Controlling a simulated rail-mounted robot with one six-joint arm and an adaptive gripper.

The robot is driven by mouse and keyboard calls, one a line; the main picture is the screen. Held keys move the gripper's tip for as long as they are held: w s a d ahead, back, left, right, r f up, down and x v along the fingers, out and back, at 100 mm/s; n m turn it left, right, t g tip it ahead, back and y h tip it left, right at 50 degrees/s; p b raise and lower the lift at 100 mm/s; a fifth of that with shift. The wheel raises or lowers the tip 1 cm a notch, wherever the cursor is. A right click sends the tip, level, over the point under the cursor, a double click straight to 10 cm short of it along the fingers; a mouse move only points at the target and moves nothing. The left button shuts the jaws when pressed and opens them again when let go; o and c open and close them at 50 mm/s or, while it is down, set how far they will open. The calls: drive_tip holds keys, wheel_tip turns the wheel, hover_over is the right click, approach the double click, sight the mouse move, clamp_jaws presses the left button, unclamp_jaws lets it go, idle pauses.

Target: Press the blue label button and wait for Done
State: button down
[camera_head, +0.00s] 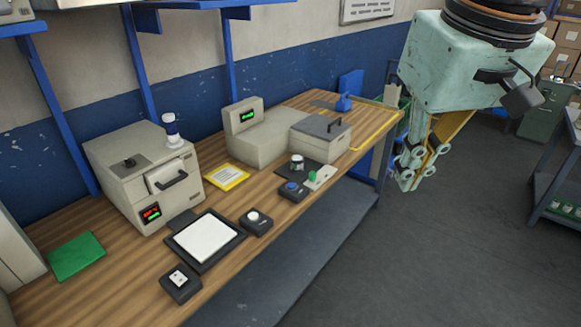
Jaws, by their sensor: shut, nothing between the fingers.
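The blue button (291,187) sits on a small dark box at the bench's front edge, right of the centre. My gripper (404,185) hangs at the upper right, beyond the bench's right end. It is shut and empty, well apart from the button. A beige machine (262,140) behind the button carries a small dark display (247,116) with green characters too small to read. The left beige machine (125,160) has another display (151,213) with red and green characters, also unreadable.
A white button box (253,219), a switch box (180,282) and a black-framed white pad (207,240) lie along the front. Blue shelf posts (228,55) rise behind.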

drive_tip(key=w+a+r+n+p, duration=0.1)
drive_tip(key=w+a+n+p, duration=0.15)
drive_tip(key=w, duration=1.25)
drive_tip(key=n+g+p, duration=0.3)
drive_tip(key=n+p, duration=0.3)
drive_tip(key=p, duration=0.5)
hover_over(291, 184)
wheel_tip(291, 184, down, 26)
drive_tip(key=r, duration=0.1)
drive_tip(key=shift+s+f, duration=0.1)
drive_tip(key=shift+f, duration=0.15)
drive_tip(key=shift+f, duration=0.15)
drive_tip(key=shift+f+p, duration=0.5)
drive_tip(key=shift+f, duration=6.35)
drive_tip(key=shift+f, duration=0.1)
